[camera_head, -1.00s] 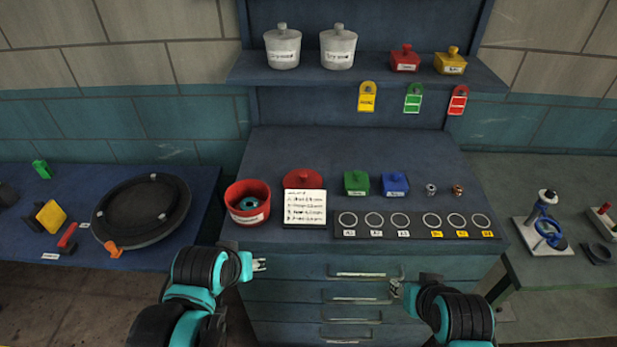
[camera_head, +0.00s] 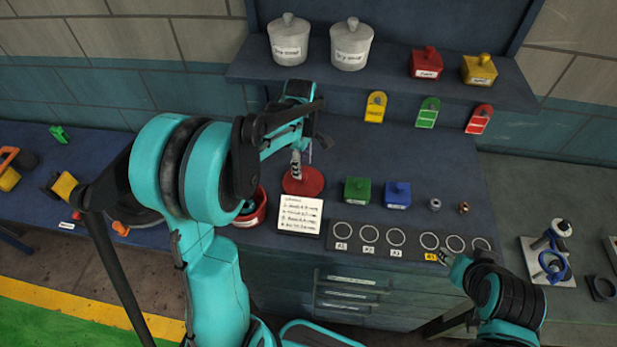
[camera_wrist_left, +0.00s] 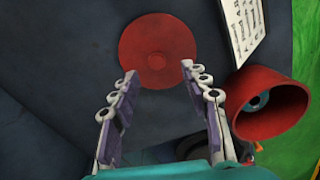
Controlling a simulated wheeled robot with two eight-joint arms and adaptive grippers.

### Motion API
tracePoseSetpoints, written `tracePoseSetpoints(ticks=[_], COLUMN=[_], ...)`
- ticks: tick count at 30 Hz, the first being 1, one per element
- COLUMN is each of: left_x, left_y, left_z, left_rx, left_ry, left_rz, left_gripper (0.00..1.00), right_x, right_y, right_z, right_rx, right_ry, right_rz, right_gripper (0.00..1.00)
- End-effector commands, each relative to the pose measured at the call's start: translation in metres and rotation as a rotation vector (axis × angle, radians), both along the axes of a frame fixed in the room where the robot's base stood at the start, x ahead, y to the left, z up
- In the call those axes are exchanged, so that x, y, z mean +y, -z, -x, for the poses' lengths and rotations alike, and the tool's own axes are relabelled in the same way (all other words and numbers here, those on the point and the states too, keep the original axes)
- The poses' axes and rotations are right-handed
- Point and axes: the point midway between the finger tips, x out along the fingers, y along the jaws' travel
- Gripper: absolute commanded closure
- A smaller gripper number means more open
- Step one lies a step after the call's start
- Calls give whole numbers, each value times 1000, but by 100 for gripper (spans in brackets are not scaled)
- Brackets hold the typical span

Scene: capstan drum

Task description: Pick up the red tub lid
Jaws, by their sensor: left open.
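The red tub lid (camera_head: 303,181) lies flat on the blue bench top, behind the white note card. It is a round disc, and in the left wrist view the lid (camera_wrist_left: 158,50) shows whole with a small round knob at its middle. My left gripper (camera_head: 297,170) is above the lid, pointing down. In the left wrist view its two fingers (camera_wrist_left: 155,72) are spread apart with nothing between them, near the lid's lower edge. My right gripper (camera_head: 443,257) is low at the bench's front edge, near the ringed strip; its jaws are too small to read.
The red tub (camera_wrist_left: 270,103) stands open beside the lid, partly hidden by my left arm in the head view. The note card (camera_head: 300,214) leans close in front. Green (camera_head: 357,190) and blue (camera_head: 397,194) lidded boxes stand to the right.

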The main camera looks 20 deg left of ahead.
Motion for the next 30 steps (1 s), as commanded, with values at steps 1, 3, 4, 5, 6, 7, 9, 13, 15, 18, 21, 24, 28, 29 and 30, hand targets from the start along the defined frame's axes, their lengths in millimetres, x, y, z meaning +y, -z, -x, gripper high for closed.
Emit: tracePoseSetpoints(ticks=[1,3,4,5,6,7,9,13,15,18,21,24,28,29,30], left_x=[0,0,0,0,1,1,2,1,1,1,1,1,1,1,1], left_y=[8,16,20,24,30,36,47,61,64,64,63,63,63,63,63], left_z=[-1,-1,-1,-1,-2,-2,-3,-3,-3,-3,-3,-3,-3,-3,-3], left_rx=[-1,-1,-1,-1,-2,-2,-2,-2,-2,-2,-2,-2,-2,-2,-2], left_ry=[1,1,2,2,2,2,2,3,3,3,3,3,3,3,3], left_rz=[0,0,0,0,0,0,0,0,0,0,0,0,0,0,0], left_gripper=[54,54,54,54,54,54,54,54,54,54,54,78,100,100,100], right_x=[0,0,0,0,0,0,0,0,0,0,0,0,0,0,0], right_y=[3,5,5,6,8,9,11,14,14,13,13,13,13,13,13], right_z=[0,0,0,0,0,0,0,0,0,0,0,0,0,0,0], right_rx=[0,0,0,0,0,0,0,0,0,0,0,0,0,0,0], right_ry=[0,0,0,0,0,0,0,0,0,0,0,0,0,0,0], right_rz=[0,0,0,0,0,0,0,0,0,0,0,0,0,0,0], right_gripper=[59,59,59,59,59,59,59,59,59,59,59,59,59,59,59])
